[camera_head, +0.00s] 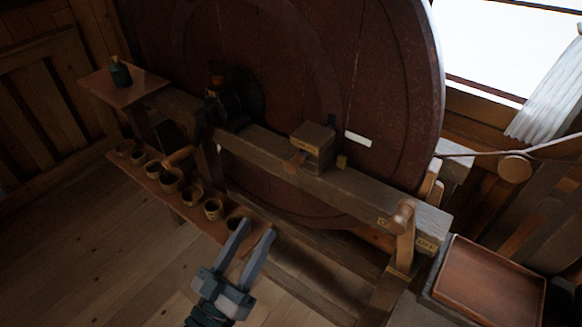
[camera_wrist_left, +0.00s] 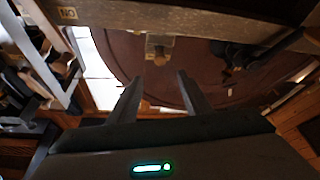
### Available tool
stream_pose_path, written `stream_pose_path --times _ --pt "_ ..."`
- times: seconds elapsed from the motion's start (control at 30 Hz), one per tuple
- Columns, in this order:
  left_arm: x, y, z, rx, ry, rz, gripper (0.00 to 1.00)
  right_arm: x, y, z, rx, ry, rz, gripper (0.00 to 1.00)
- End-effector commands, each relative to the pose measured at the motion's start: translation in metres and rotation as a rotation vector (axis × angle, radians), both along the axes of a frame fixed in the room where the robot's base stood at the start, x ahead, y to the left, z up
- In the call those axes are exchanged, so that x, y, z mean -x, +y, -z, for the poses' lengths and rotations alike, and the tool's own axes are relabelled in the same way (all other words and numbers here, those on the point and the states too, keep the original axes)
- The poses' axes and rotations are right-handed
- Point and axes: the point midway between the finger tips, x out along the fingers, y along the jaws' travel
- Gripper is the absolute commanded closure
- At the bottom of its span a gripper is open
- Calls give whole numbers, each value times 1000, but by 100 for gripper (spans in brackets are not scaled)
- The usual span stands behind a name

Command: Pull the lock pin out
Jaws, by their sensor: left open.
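My left gripper (camera_head: 258,232) is open and empty, in front of and below the beam, well apart from the peg. In the left wrist view its two fingers (camera_wrist_left: 158,82) are spread with nothing between them. My right gripper is not in view.
A lever (camera_head: 401,220) stands at the beam's right end by small labels. A low shelf with several wooden cups (camera_head: 171,180) runs along the left, near my left gripper. A huge dark wheel (camera_head: 385,100) stands behind the beam. A wooden tray (camera_head: 490,285) is at lower right.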

Motion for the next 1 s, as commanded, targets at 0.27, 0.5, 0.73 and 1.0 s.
stream_pose_path --times 0.27,0.5,0.73,1.0 --pt "-22 -12 -13 1 -2 0 56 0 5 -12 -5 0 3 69" --pt "-55 -31 -29 2 -1 0 56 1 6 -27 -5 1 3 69" --pt "-88 -51 -44 1 -1 0 56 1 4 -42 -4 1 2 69" --pt "-123 -70 -59 0 0 -1 56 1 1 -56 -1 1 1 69"
